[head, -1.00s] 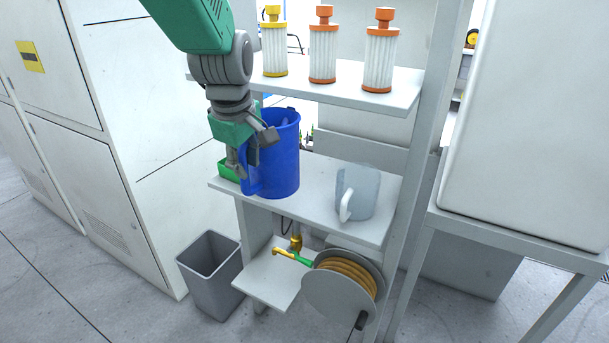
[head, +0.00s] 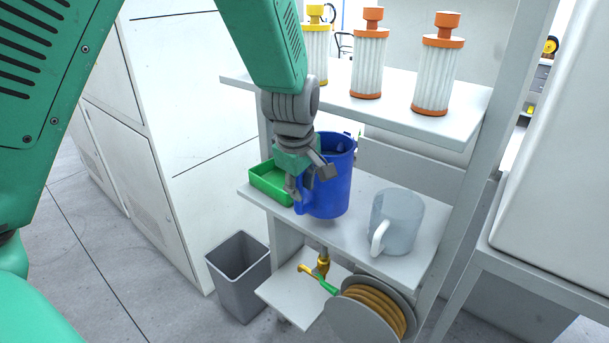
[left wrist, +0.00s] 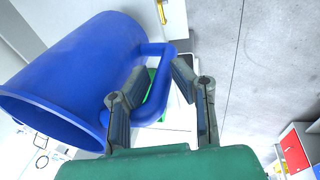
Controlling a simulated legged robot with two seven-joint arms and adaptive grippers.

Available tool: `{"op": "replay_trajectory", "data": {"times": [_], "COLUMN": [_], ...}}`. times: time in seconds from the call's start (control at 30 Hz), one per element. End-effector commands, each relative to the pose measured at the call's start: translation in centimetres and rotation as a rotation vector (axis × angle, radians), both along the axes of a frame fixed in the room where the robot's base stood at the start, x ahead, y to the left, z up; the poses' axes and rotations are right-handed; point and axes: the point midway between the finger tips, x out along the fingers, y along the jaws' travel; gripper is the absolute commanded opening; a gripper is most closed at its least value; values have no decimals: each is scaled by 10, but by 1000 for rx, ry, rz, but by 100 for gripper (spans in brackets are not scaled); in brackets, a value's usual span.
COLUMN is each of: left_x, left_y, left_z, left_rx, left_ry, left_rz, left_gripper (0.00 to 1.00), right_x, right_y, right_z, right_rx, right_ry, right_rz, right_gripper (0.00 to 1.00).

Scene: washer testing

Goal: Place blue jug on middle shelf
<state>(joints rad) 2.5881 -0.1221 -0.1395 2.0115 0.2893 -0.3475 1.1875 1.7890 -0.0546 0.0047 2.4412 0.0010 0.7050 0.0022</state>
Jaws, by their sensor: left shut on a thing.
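The blue jug (head: 335,188) is upright at the middle shelf (head: 368,232), between the green tray and the clear jug. Whether its base touches the shelf I cannot tell. My left gripper (head: 306,188) is at the jug's left side, shut on its handle. In the left wrist view the blue jug (left wrist: 75,80) fills the left side, and its handle runs between the fingers of my left gripper (left wrist: 172,85). My right gripper does not show.
A green tray (head: 268,187) sits left of the jug and a clear jug (head: 398,222) right of it. The top shelf (head: 400,112) with several filters hangs above. A grey bin (head: 240,270) and a hose reel (head: 368,312) are below.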

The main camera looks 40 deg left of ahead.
Motion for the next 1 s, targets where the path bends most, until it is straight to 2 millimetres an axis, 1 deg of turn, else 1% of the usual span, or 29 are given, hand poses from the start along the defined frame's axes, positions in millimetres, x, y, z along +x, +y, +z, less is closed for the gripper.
{"op": "replay_trajectory", "data": {"times": [0.07,0.13,0.3,0.4,0.63,0.67,0.7,1.0], "left_x": [2,2,1,2,2,-1,-1,0], "left_y": [0,0,0,0,0,0,0,0], "left_z": [0,-5,-27,-35,-36,-38,-38,-38], "left_rx": [1,1,0,0,1,0,0,0], "left_ry": [-10,-10,-7,-8,-10,-1,-1,0], "left_rz": [0,0,1,2,1,1,1,1], "left_gripper": [0,0,0,0,0,27,41,41], "right_x": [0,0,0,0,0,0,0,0], "right_y": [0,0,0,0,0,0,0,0], "right_z": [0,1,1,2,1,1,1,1], "right_rx": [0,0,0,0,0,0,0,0], "right_ry": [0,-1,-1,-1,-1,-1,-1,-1], "right_rz": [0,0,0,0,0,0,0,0], "right_gripper": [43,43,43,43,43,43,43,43]}}
